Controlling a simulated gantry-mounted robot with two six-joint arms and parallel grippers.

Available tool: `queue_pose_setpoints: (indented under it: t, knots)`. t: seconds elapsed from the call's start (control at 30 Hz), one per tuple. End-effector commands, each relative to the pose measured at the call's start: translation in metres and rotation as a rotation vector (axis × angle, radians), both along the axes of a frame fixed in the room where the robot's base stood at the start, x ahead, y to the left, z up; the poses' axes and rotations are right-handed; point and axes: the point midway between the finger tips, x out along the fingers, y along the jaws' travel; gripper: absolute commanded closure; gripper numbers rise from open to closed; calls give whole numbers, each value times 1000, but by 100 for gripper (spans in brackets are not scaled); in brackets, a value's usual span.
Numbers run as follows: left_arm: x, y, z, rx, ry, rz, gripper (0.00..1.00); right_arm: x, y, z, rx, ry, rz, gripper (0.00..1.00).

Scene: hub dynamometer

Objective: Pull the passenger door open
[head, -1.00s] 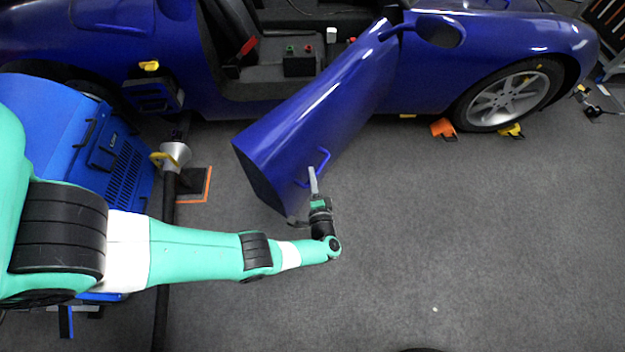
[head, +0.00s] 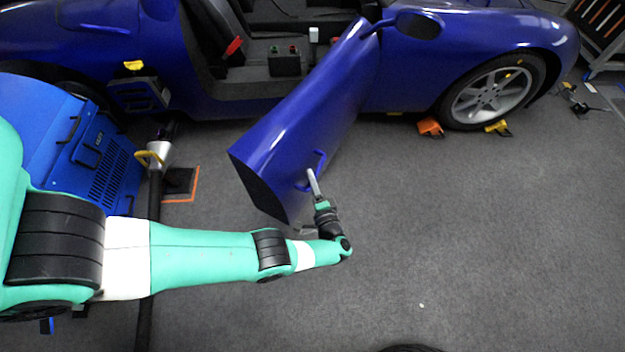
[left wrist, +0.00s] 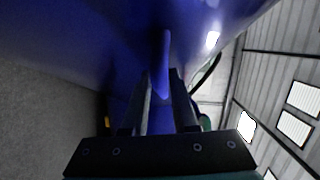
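The passenger door (head: 305,120) of the blue car (head: 270,105) stands swung well out from the body, over the floor. Its blue loop handle (head: 319,160) is on the outer face near the free edge. My left gripper (head: 313,182) reaches the handle from the front, with its fingers at the loop. My right gripper is out of view.
A blue machine (head: 85,150) stands at the left, with a silver hub fitting (head: 157,155) beside it. Orange (head: 430,127) and yellow (head: 498,128) chocks sit by the car's wheel (head: 490,97). The grey floor right of the door is clear.

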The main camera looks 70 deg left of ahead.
Motion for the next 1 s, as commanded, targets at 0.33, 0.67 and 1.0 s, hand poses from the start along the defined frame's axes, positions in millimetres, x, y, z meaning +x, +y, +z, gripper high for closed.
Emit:
queue_pose_setpoints:
  t: [0.33,0.67,1.0]
  knots:
    - [0,0,1,2,0,-1,51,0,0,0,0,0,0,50]
    - [-2,-42,4,3,-1,-8,51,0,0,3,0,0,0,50]
    - [-11,-109,8,1,0,-4,51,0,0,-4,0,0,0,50]
